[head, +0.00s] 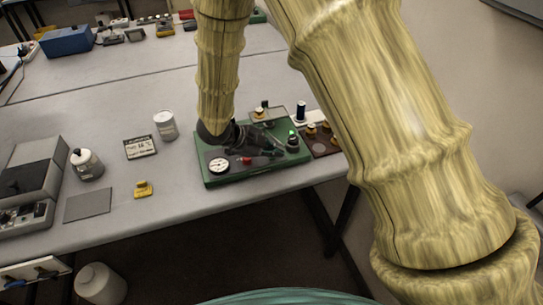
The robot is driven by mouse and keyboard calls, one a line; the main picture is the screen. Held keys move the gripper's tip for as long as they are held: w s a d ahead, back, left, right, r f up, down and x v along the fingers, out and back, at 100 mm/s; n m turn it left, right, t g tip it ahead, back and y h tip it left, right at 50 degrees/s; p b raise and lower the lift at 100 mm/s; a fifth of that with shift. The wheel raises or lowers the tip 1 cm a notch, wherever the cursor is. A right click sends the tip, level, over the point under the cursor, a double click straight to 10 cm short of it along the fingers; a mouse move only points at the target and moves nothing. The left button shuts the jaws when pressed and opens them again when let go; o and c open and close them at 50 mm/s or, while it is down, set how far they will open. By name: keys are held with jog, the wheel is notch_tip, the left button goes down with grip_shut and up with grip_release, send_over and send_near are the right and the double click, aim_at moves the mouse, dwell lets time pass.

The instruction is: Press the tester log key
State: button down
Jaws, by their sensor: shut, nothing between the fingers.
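The tester is a green box (215,180) at the front edge of the table, right of the middle. It carries a round white dial (219,165), a small red part (246,160) and a green-topped knob or button (293,139) at its right side. I cannot tell which part is the log key. My arm comes down from above, and my dark gripper (272,149) lies low over the top of the tester, pointing right towards the green-topped part. It is shut and empty. It hides part of the tester's top, and I cannot tell whether it touches anything.
A white jar (165,125), a label card reading 68 °C (140,148) and a yellow block (143,190) stand left of the tester. A brown board with small parts (322,146) lies close on its right. A grey machine (28,180) stands far left.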

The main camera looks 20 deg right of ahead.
aim_at(273, 160)
jog(key=shift+r+p, duration=0.7)
jog(key=shift+r, duration=0.1)
notch_tip(273, 160, up, 5)
jog(key=p, duration=0.4)
dwell(0.4)
dwell(0.7)
